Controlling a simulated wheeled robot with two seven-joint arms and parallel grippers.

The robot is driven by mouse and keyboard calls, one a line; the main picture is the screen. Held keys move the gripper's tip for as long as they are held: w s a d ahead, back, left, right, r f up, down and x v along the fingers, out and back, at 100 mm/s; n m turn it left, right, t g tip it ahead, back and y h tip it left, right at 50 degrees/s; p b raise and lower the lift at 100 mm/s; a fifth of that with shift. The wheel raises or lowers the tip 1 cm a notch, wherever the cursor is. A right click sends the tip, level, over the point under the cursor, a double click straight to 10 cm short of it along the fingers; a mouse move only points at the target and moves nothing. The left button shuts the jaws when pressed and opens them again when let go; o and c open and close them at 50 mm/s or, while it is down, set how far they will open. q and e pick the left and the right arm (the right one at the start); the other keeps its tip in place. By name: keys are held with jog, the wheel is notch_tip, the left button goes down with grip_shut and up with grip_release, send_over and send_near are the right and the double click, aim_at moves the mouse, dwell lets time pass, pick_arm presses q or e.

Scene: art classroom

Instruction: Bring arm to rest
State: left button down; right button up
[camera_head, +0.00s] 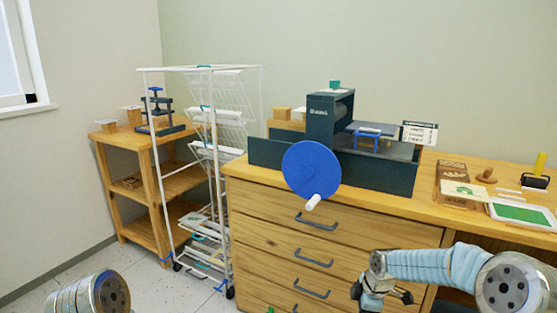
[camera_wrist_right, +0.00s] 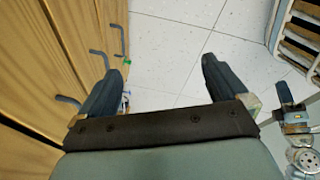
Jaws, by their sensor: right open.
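My right arm (camera_head: 425,265) reaches in from the right in the head view, in front of the wooden drawer cabinet (camera_head: 262,212). My right gripper (camera_head: 380,292) is at its left end, low before the drawers and below the cabinet top. In the right wrist view the right gripper (camera_wrist_right: 162,72) has its two dark fingers wide apart, with only floor between them. Of my left arm, a metal joint (camera_head: 92,296) shows at the bottom left of the head view. I do not make out the left gripper.
A printing press with a blue wheel (camera_head: 312,170) stands on the cabinet top, its handle overhanging the front. A white wire rack (camera_head: 213,150) and wooden shelf (camera_head: 140,193) stand at the left. Drawer handles (camera_head: 313,258) protrude near my right gripper.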

jog(key=s+a+f+m+y, duration=0.2)
jog(key=s+a+f+m, duration=0.35)
jog(key=s+f, duration=0.4)
jog(key=s+a+f+m, duration=0.3)
jog(key=s+f+m, duration=0.2)
jog(key=s, duration=0.3)
jog(key=s+a+f+m+g, duration=0.1)
jog(key=s+a+f+m, duration=0.2)
jog(key=s, duration=0.6)
notch_tip(320, 180, down, 3)
jog(key=m, duration=0.3)
jog(key=shift+s+r+g, duration=0.2)
jog(key=shift+g, duration=0.1)
jog(key=shift+m, duration=0.25)
